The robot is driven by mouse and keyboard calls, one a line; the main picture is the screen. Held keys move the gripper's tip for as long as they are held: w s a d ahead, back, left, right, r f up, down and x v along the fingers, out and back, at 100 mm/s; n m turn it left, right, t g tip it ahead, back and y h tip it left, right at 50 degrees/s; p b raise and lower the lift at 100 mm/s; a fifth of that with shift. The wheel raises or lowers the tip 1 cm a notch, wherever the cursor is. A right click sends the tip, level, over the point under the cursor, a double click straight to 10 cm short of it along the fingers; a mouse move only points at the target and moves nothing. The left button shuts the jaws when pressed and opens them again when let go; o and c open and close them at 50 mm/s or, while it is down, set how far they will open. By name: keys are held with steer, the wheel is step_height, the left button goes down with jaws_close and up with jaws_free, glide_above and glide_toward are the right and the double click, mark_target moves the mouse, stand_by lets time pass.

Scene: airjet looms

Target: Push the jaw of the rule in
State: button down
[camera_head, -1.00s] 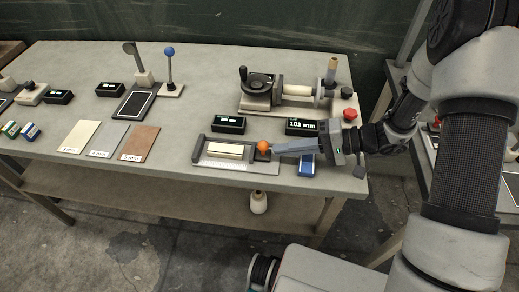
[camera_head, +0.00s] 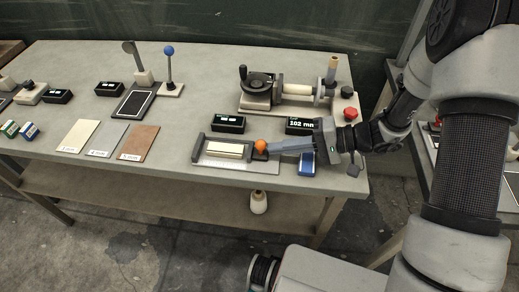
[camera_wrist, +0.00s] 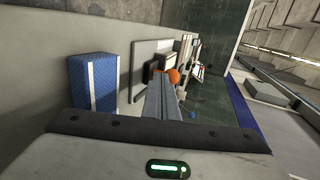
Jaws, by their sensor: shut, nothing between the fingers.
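The rule (camera_head: 237,161) is a flat grey plate with a dark fixed end at its left and a pale bar (camera_head: 226,149) lying on it. Its dark sliding jaw (camera_head: 259,153) stands near the bar's right end, with an orange ball knob (camera_head: 262,145) on it. My gripper (camera_head: 271,147) is shut and empty, its fingers pointing left with the tips at the knob. In the wrist view the fingertips (camera_wrist: 168,82) reach the orange knob (camera_wrist: 173,75); I cannot tell whether they touch it. The fingers partly hide the jaw.
A display (camera_head: 301,126) reading 102 mm stands behind my fingers, another display (camera_head: 228,124) behind the rule. A blue block (camera_head: 307,164) lies just in front of my gripper. A handwheel device (camera_head: 259,90) stands farther back. Sample plates (camera_head: 138,142) lie to the left.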

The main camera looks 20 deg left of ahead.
steer(key=shift+s+a+b, duration=0.2)
steer(key=shift+a+b, duration=0.1)
steer(key=shift+a, duration=0.5)
steer(key=shift+s+a+b, duration=0.15)
steer(key=shift+a+b, duration=0.1)
steer(key=shift+a, duration=0.55)
steer(key=shift+d, duration=0.1)
steer(key=shift+w+d+b, duration=0.25)
steer(key=shift+d+b, duration=0.1)
steer(key=shift+d, duration=0.6)
steer(key=shift+w+d+b, duration=0.2)
steer(key=shift+d+b, duration=0.1)
steer(key=shift+d, duration=0.65)
steer(key=p+v, duration=0.1)
steer(key=v, duration=1.6)
steer(key=shift+d, duration=0.2)
